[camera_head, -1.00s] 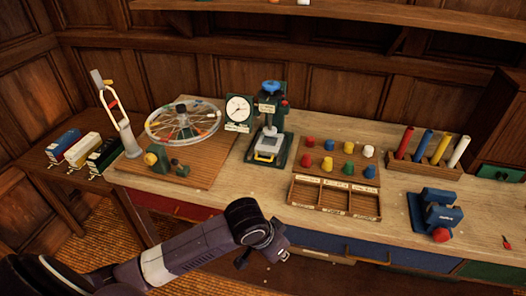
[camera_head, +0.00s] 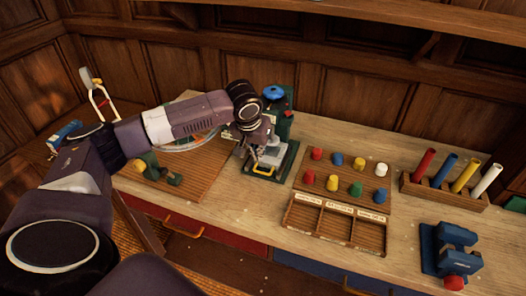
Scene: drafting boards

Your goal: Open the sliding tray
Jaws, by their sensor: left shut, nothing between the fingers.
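A green press (camera_head: 285,160) with a blue knob (camera_head: 273,92) stands on the bench at the picture's centre. A small grey sliding tray (camera_head: 271,163) with a yellow handle (camera_head: 263,172) sits low at its front. My left gripper (camera_head: 256,160) is shut and empty, pointing down just over the front of the tray, close to the handle. I cannot tell whether the fingertips touch it. My left arm hides the dial and most of the spoked wheel. My right gripper is not in view.
Right of the press are coloured pegs on a board (camera_head: 301,181), an open compartment box (camera_head: 290,221), a rack of coloured tubes (camera_head: 408,188) and a blue vise (camera_head: 457,240). Drawers line the bench front, one red (camera_head: 215,233). Bare bench lies before the press.

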